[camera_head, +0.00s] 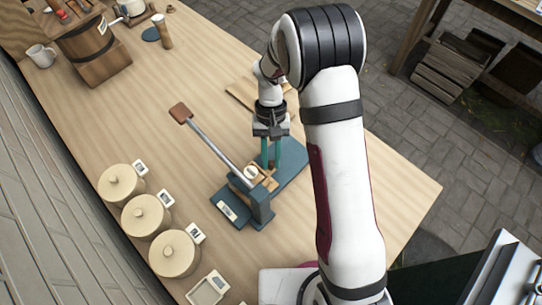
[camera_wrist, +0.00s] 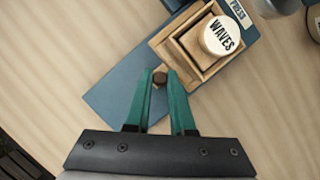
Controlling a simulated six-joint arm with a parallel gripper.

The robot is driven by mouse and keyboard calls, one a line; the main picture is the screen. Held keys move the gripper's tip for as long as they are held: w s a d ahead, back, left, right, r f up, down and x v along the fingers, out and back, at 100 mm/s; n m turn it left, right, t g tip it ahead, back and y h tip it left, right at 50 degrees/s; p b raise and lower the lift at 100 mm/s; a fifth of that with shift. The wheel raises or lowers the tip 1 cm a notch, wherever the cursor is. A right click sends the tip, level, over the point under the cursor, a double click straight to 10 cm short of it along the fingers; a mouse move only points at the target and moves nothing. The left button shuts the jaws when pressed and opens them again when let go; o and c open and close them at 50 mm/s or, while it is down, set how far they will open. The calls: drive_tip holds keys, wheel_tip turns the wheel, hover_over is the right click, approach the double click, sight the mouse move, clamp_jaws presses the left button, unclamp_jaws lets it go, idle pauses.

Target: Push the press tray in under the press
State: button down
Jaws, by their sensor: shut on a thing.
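The press (camera_head: 262,205) has a blue base and a long grey lever raised toward the upper left, ending in a brown handle (camera_head: 180,113). The press tray (camera_head: 266,183) is a small square wooden tray on the blue base; it also shows in the wrist view (camera_wrist: 169,53). A round, pale-topped piece marked WAVES (camera_wrist: 222,35) sits within its frame. My gripper (camera_head: 270,164) points down at the tray's outer end. Its green fingers (camera_wrist: 160,76) are shut on the tray's small brown knob (camera_wrist: 159,79). The tray's far end is partly hidden by the press in the head view.
Three lidded round crocks (camera_head: 150,215) with small label cards stand left of the press. A wooden board (camera_head: 242,92) lies behind my gripper. The table right of the base is clear.

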sight(257, 171)
idle(0.6)
drive_tip(key=shift+s+a, duration=1.6)
drive_tip(key=shift+a, duration=0.05)
drive_tip(key=c, duration=1.1)
unclamp_jaws()
drive_tip(key=shift+o, duration=0.2)
drive_tip(key=v, duration=1.6)
